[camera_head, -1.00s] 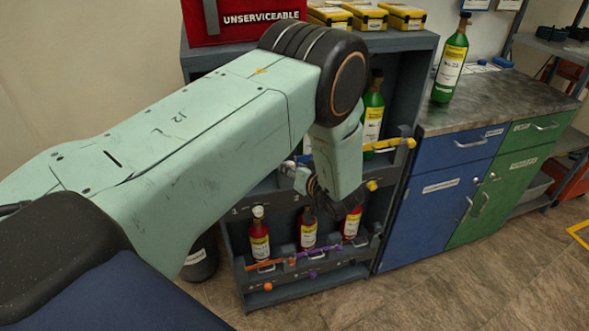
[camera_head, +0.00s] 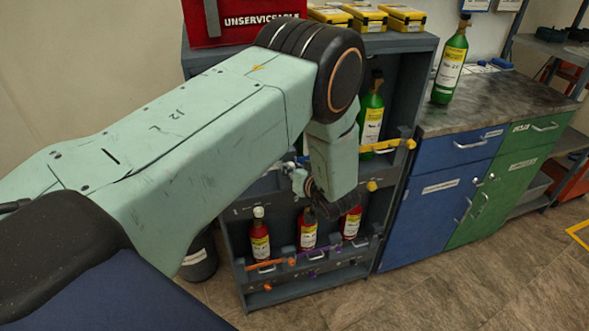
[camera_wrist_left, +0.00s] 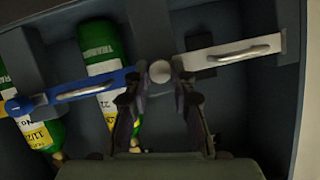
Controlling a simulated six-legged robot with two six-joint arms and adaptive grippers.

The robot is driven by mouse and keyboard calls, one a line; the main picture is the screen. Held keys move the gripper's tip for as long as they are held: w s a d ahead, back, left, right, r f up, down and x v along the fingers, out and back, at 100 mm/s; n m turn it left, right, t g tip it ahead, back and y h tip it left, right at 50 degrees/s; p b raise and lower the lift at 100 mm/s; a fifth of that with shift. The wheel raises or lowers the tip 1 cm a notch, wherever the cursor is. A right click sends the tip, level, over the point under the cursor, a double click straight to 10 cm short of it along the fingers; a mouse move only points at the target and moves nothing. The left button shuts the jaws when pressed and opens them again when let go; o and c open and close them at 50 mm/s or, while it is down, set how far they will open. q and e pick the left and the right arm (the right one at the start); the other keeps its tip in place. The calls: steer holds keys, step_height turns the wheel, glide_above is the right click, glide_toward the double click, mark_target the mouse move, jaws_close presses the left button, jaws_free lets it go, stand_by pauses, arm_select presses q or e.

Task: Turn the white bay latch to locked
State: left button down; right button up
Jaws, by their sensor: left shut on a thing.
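The white bay latch (camera_wrist_left: 232,52) is a pale bar with a metal handle, lying nearly level in the left wrist view, its right end slightly higher. Its round white knob (camera_wrist_left: 160,71) sits at the bar's left end. My left gripper (camera_wrist_left: 159,80) is shut on this knob, with one dark finger on each side of it. In the head view my left arm reaches down to the front of the grey rack (camera_head: 399,190), and the wrist hides the white latch there. My right gripper is not in view.
A blue latch (camera_wrist_left: 88,91) crosses green bottles (camera_wrist_left: 101,42) left of the gripper. A yellow latch (camera_head: 385,147) is at the upper right. Open floor lies in front.

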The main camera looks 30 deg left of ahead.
arm_select(q)
steer(key=c, duration=1.1)
jaws_free()
steer(key=shift+v, duration=3.7)
